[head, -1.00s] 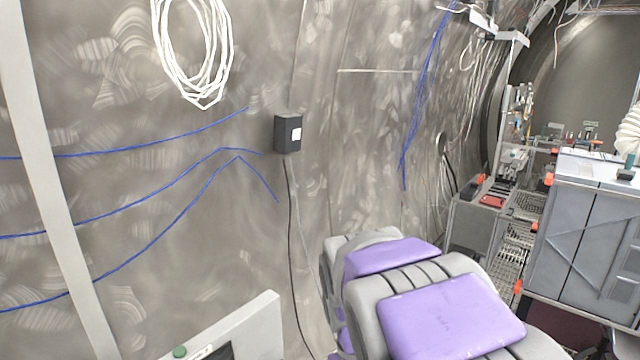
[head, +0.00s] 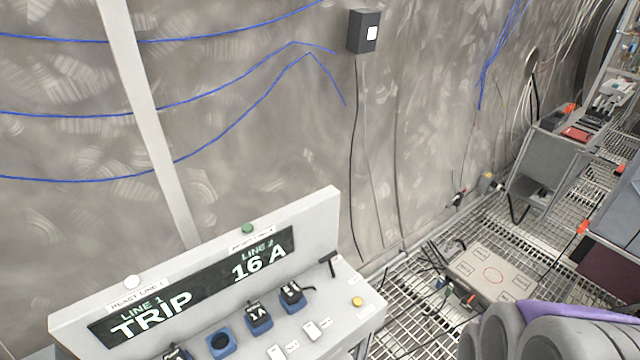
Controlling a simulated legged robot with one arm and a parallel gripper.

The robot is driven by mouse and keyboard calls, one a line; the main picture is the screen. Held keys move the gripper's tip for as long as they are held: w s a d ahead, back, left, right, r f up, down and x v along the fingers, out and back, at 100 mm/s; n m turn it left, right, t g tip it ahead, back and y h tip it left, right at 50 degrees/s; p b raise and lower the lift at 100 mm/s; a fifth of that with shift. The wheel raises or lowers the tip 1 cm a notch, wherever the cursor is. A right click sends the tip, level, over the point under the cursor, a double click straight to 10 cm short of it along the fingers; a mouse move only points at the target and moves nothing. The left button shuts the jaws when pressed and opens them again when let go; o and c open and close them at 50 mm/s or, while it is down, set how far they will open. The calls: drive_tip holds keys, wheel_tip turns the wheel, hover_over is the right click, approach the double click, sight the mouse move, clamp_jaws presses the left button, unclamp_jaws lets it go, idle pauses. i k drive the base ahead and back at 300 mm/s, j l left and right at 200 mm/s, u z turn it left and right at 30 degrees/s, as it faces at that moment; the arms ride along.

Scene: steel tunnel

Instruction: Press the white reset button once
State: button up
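The panel's dark display (head: 195,290) reads "LINE 1 TRIP" at left and "LINE 2 16 A" at right. My gripper is not in view.
Several blue plugs or sockets (head: 221,343), white switches (head: 312,331) and a yellow button (head: 357,301) sit on the panel's lower face. A dark wall box (head: 364,32) hangs behind. A flat grey box (head: 490,276) with cables lies on the grated floor at right.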

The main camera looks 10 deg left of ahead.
sight(132, 281)
drive_tip(key=u, duration=1.35)
